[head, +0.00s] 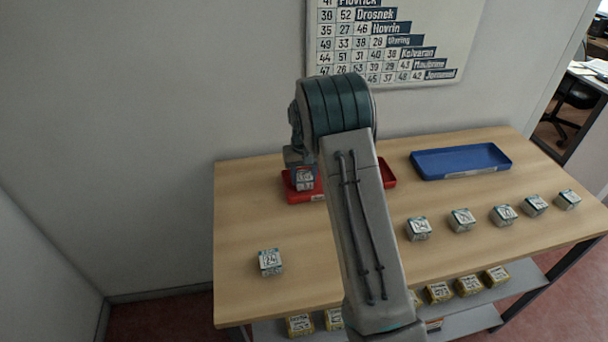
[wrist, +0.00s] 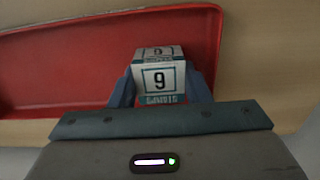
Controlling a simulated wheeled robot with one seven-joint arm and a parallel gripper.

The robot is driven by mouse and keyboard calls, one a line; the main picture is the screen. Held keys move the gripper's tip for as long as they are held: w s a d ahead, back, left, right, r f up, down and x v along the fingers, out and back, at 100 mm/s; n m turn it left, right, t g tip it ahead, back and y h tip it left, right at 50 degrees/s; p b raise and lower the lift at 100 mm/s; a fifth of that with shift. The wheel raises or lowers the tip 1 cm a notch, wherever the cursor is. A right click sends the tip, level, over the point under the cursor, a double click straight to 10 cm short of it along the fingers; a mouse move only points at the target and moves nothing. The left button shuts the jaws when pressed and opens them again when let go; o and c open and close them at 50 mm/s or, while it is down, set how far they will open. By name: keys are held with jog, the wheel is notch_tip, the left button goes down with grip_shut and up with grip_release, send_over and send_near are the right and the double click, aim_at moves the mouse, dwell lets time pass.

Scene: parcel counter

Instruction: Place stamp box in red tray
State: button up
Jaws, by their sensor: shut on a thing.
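My gripper (wrist: 161,92) is shut on a white stamp box (wrist: 161,76) with teal bands and a number that looks like 9 or 6. In the head view the held box (head: 304,180) is at the left part of the red tray (head: 310,196), below my gripper (head: 304,168). In the wrist view the red tray (wrist: 60,70) lies behind and around the box. I cannot tell whether the box touches the tray floor. My arm hides the middle of the tray in the head view.
A blue tray (head: 460,161) lies empty at the back right. One stamp box (head: 270,262) stands at the table's front left, and several more (head: 461,220) stand in a row at the right. Yellow boxes (head: 468,285) sit on the lower shelf. The wooden table (head: 240,215) is clear around the red tray's left.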

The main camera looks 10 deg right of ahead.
jog(key=shift+f, duration=0.25)
jog(key=shift+f, duration=0.2)
jog(key=o, duration=1)
